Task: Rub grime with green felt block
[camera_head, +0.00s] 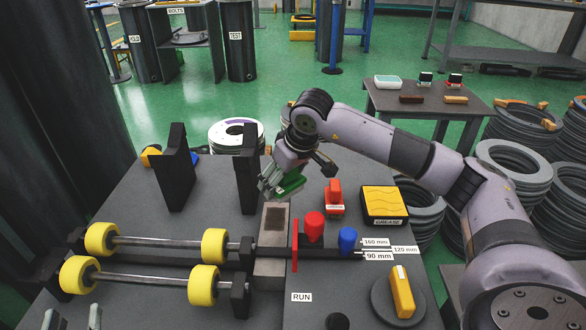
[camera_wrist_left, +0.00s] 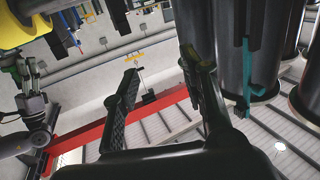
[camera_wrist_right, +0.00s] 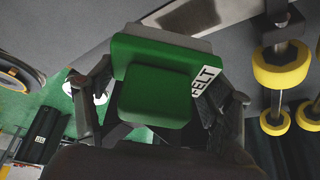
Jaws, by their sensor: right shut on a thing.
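The green felt block (camera_head: 290,184), labelled FELT, is held in my right gripper (camera_head: 270,182). The right wrist view shows the block (camera_wrist_right: 155,92) between both fingers, with a pale pad on its far side. The dark grime patch (camera_head: 275,218) lies on a grey plate (camera_head: 272,268) in the middle of the bench. The block is over the plate's far end, near the grime; I cannot tell whether it touches. My left gripper (camera_head: 72,317) is low at the left, its fingertips apart. The left wrist view shows its fingers (camera_wrist_left: 160,95) open and empty.
Left of the plate are rollers with yellow wheels (camera_head: 214,245) and black uprights (camera_head: 176,168). To its right are a red plate (camera_head: 294,246), red (camera_head: 314,227) and blue (camera_head: 347,239) knobs, a yellow GREASE box (camera_head: 382,202) and a yellow handle (camera_head: 402,291).

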